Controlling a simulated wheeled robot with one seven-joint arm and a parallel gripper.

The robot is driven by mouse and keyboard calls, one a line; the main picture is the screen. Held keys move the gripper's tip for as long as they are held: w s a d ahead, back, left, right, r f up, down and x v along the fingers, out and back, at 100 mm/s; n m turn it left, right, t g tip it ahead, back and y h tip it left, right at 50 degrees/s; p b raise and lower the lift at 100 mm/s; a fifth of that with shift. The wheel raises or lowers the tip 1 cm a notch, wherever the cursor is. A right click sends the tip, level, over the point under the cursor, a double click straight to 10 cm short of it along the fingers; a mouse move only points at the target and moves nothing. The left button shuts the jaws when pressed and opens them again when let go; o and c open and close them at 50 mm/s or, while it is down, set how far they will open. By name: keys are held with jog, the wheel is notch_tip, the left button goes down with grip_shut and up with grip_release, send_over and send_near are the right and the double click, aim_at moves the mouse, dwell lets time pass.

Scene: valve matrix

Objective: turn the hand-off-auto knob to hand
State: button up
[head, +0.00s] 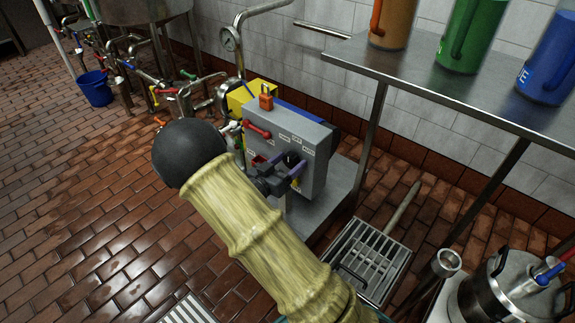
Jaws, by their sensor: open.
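The grey control box (312,132) stands in the middle of the head view. A round black knob (291,158) is on its front, with small white labels above it, too small to read. I take it for the hand-off-auto knob, but its pointer direction cannot be made out. My gripper (285,178) is open at the lower front of the box, just below the knob. It looks very close, but I cannot tell whether it touches the knob. My yellow-sleeved arm hides the lower left of the box and part of my gripper.
A red handle (257,130) sits left on the box, and an orange padlock-like piece (266,100) on top. Pipes and valves (190,95) crowd the left. A steel shelf (420,75) with coloured jugs overhangs the right. A floor grate (370,255) lies below; tiled floor is open at left.

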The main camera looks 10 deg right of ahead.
jog(key=c, duration=1)
jog(key=shift+o, duration=0.2)
